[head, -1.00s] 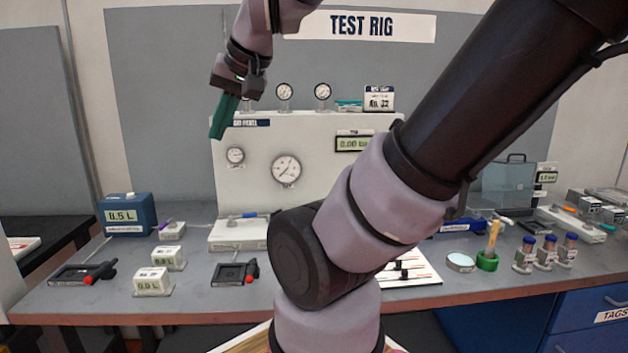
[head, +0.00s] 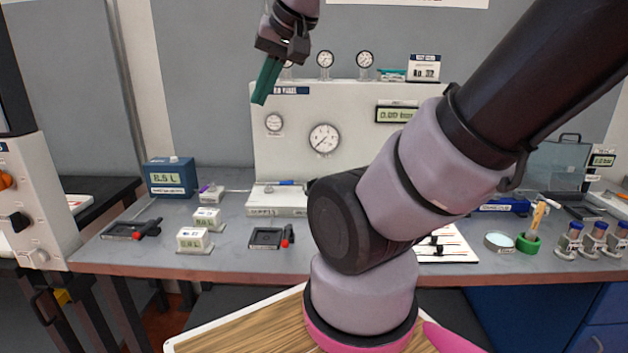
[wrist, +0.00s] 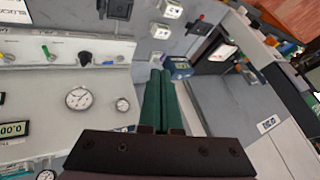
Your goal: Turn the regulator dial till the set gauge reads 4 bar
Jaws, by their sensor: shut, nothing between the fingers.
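The test panel (head: 290,170) stands at the back of the bench. It carries a large gauge (head: 324,139), a small gauge (head: 274,122) and a display (head: 397,114) that looks like 0.00 bar. The large gauge's needle points to the lower left; the small one's is too small to read. In the wrist view a black knob (wrist: 84,57) sits on the strip near the gauges; I cannot tell whether it is the regulator dial. My gripper (head: 262,95), with green fingers, is shut and empty at the panel's upper left. In the wrist view its fingers (wrist: 160,80) lie together, touching no knob.
Several small gauges (head: 326,59) stand on the panel's top. A blue box (head: 171,177), small display blocks (head: 194,240) and black trays (head: 265,238) are on the bench. A white machine with knobs (head: 40,220) is at far left. My arm hides the panel's lower right.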

